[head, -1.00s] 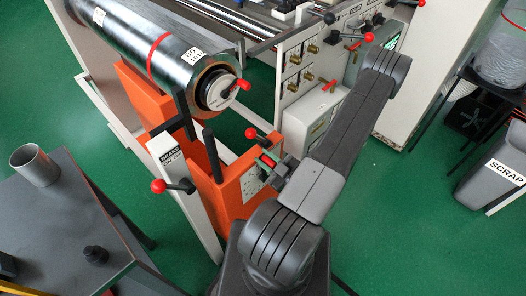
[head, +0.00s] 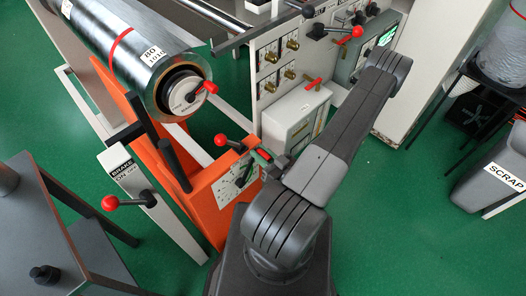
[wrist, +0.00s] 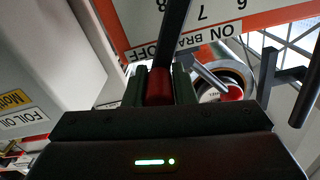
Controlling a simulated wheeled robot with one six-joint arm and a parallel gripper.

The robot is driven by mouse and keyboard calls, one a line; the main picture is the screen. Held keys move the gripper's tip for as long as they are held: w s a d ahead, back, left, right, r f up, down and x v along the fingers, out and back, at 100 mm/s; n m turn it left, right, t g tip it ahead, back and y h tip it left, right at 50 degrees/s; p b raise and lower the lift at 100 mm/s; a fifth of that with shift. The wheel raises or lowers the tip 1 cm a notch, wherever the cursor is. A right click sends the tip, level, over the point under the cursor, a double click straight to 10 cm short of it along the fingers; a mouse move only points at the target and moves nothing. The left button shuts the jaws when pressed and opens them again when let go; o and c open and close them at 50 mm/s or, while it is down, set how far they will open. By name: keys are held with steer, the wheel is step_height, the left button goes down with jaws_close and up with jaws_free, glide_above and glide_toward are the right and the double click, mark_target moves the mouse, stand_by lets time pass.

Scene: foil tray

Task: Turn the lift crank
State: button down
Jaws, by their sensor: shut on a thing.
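The orange stand (head: 206,195) carries a white dial plate (head: 238,181) with numbers. My gripper (head: 266,156) is at the upper right of this plate. In the wrist view, my gripper (wrist: 158,88) is shut on a red grip (wrist: 158,86), which I take to be the crank's. A dark rod (wrist: 174,30) runs up from it across the plate (wrist: 205,14). A red knob (head: 220,140) on a dark lever shows just left of my gripper in the head view. My gripper partly hides the grip, and the crank's pivot is not clear.
A foil roll (head: 135,50) with a red-handled hub lies above the stand. The brake lever's red knob (head: 110,203) is at the left. A white box (head: 296,115) and valve panel stand behind my arm. A scrap bin (head: 490,178) is at the right. Green floor lies open at the lower right.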

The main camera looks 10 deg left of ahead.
steer(key=shift+s+f, duration=0.1)
steer(key=shift+f, duration=0.1)
steer(key=c, duration=1.2)
jaws_free()
steer(key=shift+a, duration=0.2)
steer(key=shift+r, duration=0.1)
steer(key=shift+r, duration=0.1)
steer(key=shift+r, duration=0.25)
step_height(320, 180, up, 9)
steer(key=p, duration=0.3)
steer(key=shift+r, duration=0.2)
